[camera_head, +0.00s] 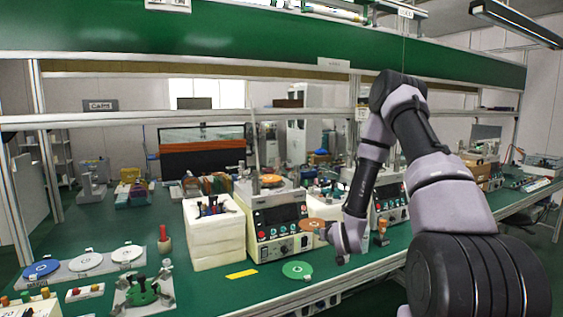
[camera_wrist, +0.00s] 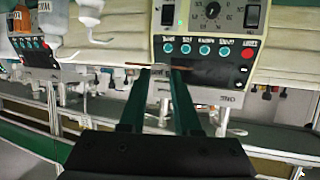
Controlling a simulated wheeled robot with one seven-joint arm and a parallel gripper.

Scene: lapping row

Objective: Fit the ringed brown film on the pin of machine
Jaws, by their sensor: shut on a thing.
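My gripper (camera_head: 328,232) is shut on a thin brown film (camera_head: 311,226), held in the air in front of a cream machine (camera_head: 287,222) with a dark display and a row of buttons. In the wrist view the film (camera_wrist: 136,66) shows edge-on as a thin brown line at the fingertips (camera_wrist: 160,72), so its ring mark cannot be made out. Behind it is the machine's control panel (camera_wrist: 208,48). An orange disc (camera_head: 270,180) shows on top of this machine. I cannot make out its pin. A second machine (camera_head: 392,203) stands to the right, partly behind my arm.
A green disc (camera_head: 297,270) lies on the bench before the machine. White foam blocks (camera_head: 214,240) with tools stand left of it. Blue (camera_head: 41,269) and white discs lie on a rack at left. A yellow strip (camera_head: 241,274) lies near the foam. A shelf rail crosses above.

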